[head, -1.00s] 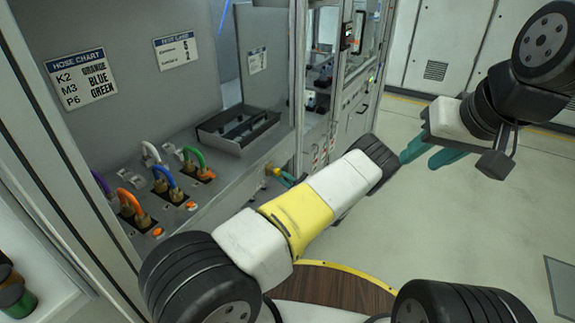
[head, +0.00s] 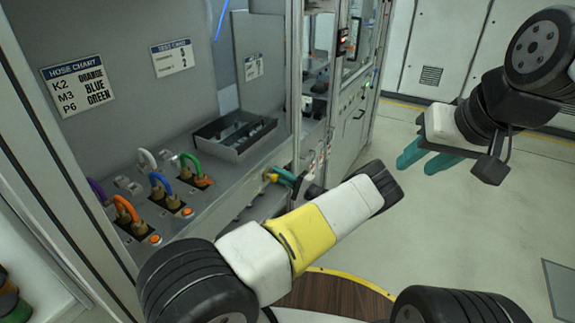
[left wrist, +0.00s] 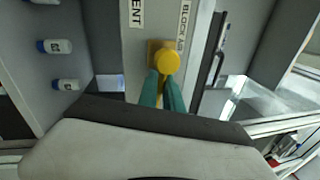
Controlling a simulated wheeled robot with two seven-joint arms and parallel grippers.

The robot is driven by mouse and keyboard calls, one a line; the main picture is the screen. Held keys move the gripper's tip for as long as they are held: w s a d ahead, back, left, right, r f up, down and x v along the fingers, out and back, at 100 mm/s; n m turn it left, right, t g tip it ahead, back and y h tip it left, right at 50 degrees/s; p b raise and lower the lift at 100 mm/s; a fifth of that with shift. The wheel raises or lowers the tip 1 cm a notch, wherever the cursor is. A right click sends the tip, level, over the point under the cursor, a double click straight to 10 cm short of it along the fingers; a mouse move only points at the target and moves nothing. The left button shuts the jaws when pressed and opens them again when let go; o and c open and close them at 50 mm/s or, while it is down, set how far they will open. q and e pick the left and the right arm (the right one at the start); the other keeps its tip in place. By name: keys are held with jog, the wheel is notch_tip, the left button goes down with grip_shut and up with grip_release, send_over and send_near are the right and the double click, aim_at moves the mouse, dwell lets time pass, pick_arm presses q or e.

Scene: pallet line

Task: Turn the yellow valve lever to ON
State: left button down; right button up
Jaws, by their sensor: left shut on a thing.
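The yellow valve lever (left wrist: 167,61) shows in the left wrist view as a round yellow hub on a grey panel, with its arm running down between my fingers. In the head view its yellow end (head: 270,177) shows on the front of the bench. My left gripper (left wrist: 163,90) is shut on the lever with its teal fingers. It also shows in the head view (head: 287,179), partly covered by my own arm. My right gripper (head: 426,157) is open and empty, over the floor at the right.
The bench holds coloured hoses (head: 163,185), orange buttons (head: 155,239) and a dark tray (head: 235,135). A hose chart (head: 78,85) hangs on the back wall. The floor (head: 470,230) at right is clear.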

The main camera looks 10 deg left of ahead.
pick_arm(q)
jog(key=shift+r+n+g, duration=0.15)
jog(key=shift+n+g, duration=0.15)
jog(key=shift+n, duration=0.7)
jog(key=c, duration=1.5)
grip_release()
jog(key=shift+r, duration=0.1)
jog(key=shift+d, duration=0.1)
jog(key=v, duration=0.7)
jog(key=shift+s+d, duration=0.15)
jog(key=shift+d, duration=0.15)
